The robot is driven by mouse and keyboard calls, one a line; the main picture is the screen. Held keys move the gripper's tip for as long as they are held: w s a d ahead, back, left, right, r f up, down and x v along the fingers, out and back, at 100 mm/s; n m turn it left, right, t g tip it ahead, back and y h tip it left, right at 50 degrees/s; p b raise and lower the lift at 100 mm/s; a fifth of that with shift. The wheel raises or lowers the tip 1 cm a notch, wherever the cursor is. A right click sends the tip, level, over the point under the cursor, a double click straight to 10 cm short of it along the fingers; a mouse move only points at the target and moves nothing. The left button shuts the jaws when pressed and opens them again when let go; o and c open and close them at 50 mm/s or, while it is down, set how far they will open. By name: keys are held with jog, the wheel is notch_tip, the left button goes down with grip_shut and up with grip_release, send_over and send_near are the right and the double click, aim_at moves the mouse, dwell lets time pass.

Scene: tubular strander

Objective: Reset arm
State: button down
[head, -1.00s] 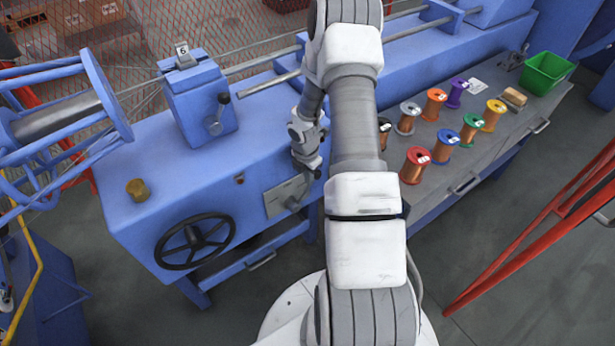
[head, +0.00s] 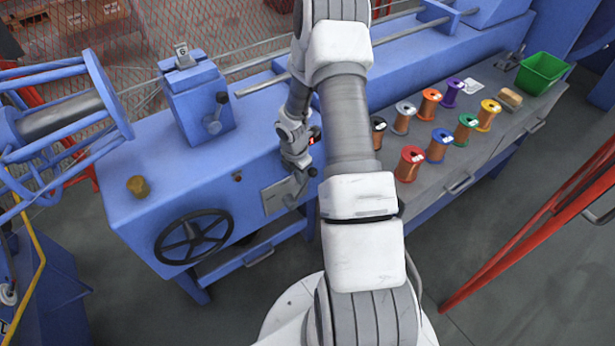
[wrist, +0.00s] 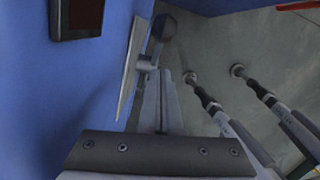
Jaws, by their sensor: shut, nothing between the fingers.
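My gripper (wrist: 165,78) is shut and empty. In the wrist view its closed fingers point up the picture, close to a grey plate (wrist: 130,80) seen edge-on and a lever with a dark round knob (wrist: 167,27). I cannot tell whether the fingertips touch the lever. In the head view my arm reaches forward over the blue machine (head: 150,215) and bends back down to the left. My wrist hangs just above the grey plate (head: 281,196) on the machine's front; the fingers are hard to make out there.
A black handwheel (head: 194,237) and a blue block with a small lever (head: 196,100) are on the machine. A grey bench (head: 470,160) at right holds several wire spools, a red one (head: 409,163) nearest, and a green bin (head: 542,72). Red rails (head: 530,240) stand at right.

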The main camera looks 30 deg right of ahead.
notch_tip(320, 180, up, 22)
jog(key=s+m+h+p, duration=0.1)
jog(key=s+m+p, duration=0.1)
jog(key=m, duration=0.4)
jog(key=s+a+r+m+t+y+p, duration=0.1)
jog(key=s+a+r+m+t+p, duration=0.1)
jog(key=s+a+r+m, duration=0.5)
jog(key=s+a+r+m+t+y+p, duration=0.1)
jog(key=s+a+r+m, duration=0.6)
jog(key=r, duration=1.1)
jog(key=s+a+t+p, duration=0.1)
jog(key=s+a+t, duration=0.1)
jog(key=s, duration=0.3)
jog(key=shift+s+a+m, duration=0.15)
jog(key=shift+a+m, duration=0.15)
jog(key=shift+a, duration=0.55)
jog(key=shift+s, duration=0.15)
